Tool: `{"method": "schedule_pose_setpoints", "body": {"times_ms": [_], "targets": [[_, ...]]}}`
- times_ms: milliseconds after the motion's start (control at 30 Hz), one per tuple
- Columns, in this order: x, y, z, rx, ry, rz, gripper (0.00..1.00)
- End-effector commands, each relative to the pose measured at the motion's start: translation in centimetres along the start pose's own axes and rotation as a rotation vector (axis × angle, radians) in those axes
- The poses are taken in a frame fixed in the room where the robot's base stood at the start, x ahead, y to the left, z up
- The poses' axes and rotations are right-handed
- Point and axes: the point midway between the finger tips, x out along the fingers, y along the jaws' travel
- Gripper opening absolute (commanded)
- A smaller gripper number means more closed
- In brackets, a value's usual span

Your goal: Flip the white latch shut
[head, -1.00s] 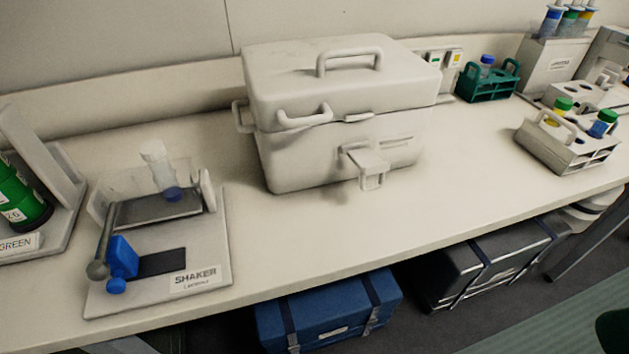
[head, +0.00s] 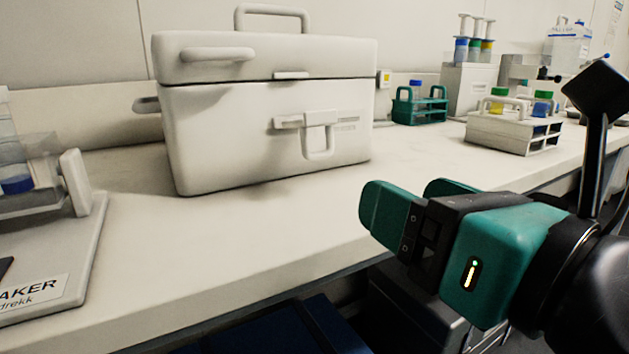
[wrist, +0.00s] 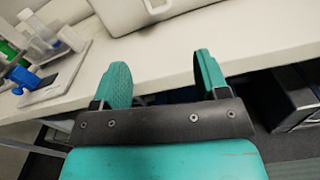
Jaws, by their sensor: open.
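The white latch (head: 319,140) hangs down on the front of the white lidded box (head: 230,135), its loop standing out a little from the wall. The box lid (head: 270,58) is down, with a small catch (head: 291,75) at its front edge above the latch. My gripper (head: 413,205) is open and empty, in front of the bench and right of the box, apart from the latch. In the wrist view my gripper's teal fingers (wrist: 161,80) are spread, with the box (wrist: 165,12) beyond them at the top and the latch (wrist: 157,6) partly cut off there.
A shaker (head: 60,240) stands at the left on the bench. A green rack (head: 418,108) and a white tube rack (head: 515,132) stand right of the box. The bench top (head: 260,235) in front of the box is clear.

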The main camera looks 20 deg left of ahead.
Motion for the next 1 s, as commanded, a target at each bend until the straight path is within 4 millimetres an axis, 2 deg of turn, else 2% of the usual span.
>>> {"method": "schedule_pose_setpoints", "body": {"times_ms": [167, 300, 733, 1000], "targets": [[1.3, 0.2, 0.6, -0.024, -0.004, 0.002, 0.68], [3.0, 0.2, 0.6, -0.022, 0.0, 0.001, 0.68], [5.8, 0.3, 0.7, -0.022, 0.003, 0.004, 0.68], [11.4, 0.2, 0.9, -0.017, -0.003, 0.0, 0.68]]}}
